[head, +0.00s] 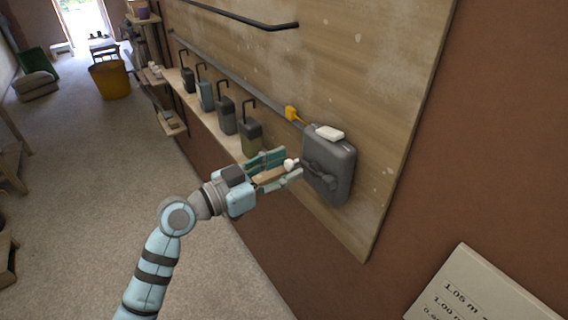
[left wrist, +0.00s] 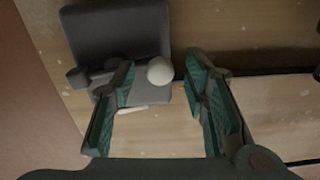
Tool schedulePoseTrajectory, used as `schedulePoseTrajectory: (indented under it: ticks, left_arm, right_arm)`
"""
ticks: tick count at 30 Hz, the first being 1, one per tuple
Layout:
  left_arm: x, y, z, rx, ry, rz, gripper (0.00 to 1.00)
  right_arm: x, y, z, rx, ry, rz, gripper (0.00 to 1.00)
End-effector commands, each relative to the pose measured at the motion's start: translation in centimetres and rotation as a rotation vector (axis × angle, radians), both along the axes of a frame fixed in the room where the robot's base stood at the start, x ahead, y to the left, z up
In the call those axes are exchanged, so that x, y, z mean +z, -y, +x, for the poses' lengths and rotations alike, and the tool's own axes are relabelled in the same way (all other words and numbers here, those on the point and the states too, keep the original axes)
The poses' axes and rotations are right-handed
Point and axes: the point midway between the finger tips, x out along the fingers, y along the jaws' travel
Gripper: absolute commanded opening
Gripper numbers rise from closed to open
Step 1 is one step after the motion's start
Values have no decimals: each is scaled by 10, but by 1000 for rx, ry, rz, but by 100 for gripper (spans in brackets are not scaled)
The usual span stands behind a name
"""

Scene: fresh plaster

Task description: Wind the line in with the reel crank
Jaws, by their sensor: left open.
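The grey reel box (head: 328,170) is fixed to the wooden wall board. Its dark crank arm (head: 318,176) lies across its front, with a pale round knob (head: 291,164) at the end. A yellow piece (head: 291,114) sits by the box's upper left. My left gripper (head: 283,171) is open with its fingertips near the knob. In the left wrist view the reel (left wrist: 117,50) is at the upper left. The knob (left wrist: 160,71) shows there between the open fingers' tips, with space on both sides. My right gripper is not in view.
Several dark hooked canisters (head: 227,112) stand along a shelf left of the reel. A dark rail (head: 240,83) runs along the board above them. A white sign with heights (head: 480,290) is at the lower right. The floor at left is mostly clear.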

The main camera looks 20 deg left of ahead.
Motion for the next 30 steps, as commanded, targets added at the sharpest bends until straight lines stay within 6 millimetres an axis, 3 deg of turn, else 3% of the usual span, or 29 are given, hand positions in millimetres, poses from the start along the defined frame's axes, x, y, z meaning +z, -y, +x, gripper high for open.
schedulePoseTrajectory:
  ticks: [9, 17, 30]
  left_arm:
    - [-1, 3, 3, -1, -2, 1, 41]
    - [-1, 3, 3, -1, -3, 0, 0]
    - [-4, 3, 3, -1, -42, -49, 0]
  right_arm:
    - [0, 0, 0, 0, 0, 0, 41]
    - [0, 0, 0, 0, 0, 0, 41]
    - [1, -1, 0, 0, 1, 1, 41]
